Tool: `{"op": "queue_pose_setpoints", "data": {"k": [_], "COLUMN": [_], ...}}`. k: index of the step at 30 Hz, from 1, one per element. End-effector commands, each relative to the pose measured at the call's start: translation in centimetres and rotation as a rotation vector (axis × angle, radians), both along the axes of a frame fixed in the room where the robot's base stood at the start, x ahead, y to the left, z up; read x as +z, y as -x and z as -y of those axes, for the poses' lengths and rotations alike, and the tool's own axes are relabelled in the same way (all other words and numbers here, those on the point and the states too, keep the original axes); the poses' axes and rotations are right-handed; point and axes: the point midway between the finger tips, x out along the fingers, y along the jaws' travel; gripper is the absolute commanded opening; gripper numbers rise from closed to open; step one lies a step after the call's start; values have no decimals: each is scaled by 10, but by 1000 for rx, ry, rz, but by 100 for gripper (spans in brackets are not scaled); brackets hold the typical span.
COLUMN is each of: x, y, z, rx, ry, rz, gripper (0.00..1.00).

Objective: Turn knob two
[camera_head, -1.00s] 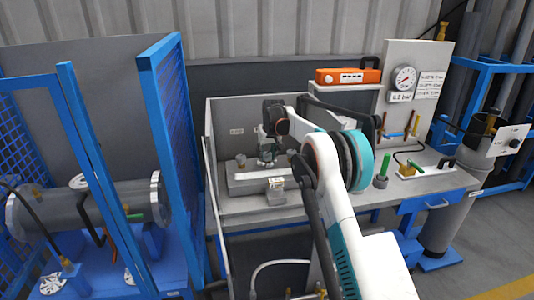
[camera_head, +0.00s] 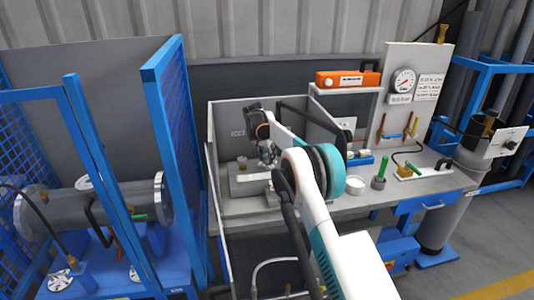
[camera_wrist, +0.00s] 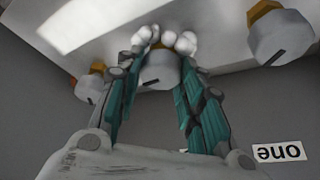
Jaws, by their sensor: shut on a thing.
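In the wrist view three grey knobs with brass-coloured collars sit in a row on a pale block. The middle knob (camera_wrist: 160,72) is between the fingers of my gripper (camera_wrist: 166,40), with both pale fingertips closed against it. A dark pointer line shows on its face. The right knob (camera_wrist: 282,38) and the left knob (camera_wrist: 90,86) stand free. A label reading "one", upside down, (camera_wrist: 279,152) lies below the right knob. The middle knob's label is not visible. In the head view my gripper (camera_head: 268,155) is over the grey block (camera_head: 243,187).
The block stands in a bay with grey side panels (camera_head: 208,165) on the workbench (camera_head: 340,205). A blue mesh cage (camera_head: 175,150) is at left.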

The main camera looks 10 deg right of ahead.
Motion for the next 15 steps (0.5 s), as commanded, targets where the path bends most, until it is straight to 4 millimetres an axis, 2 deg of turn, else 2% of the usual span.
{"op": "queue_pose_setpoints", "data": {"k": [15], "x": [0], "y": [0], "z": [-1], "rx": [-114], "ry": [0], "rz": [-1], "gripper": [11]}}
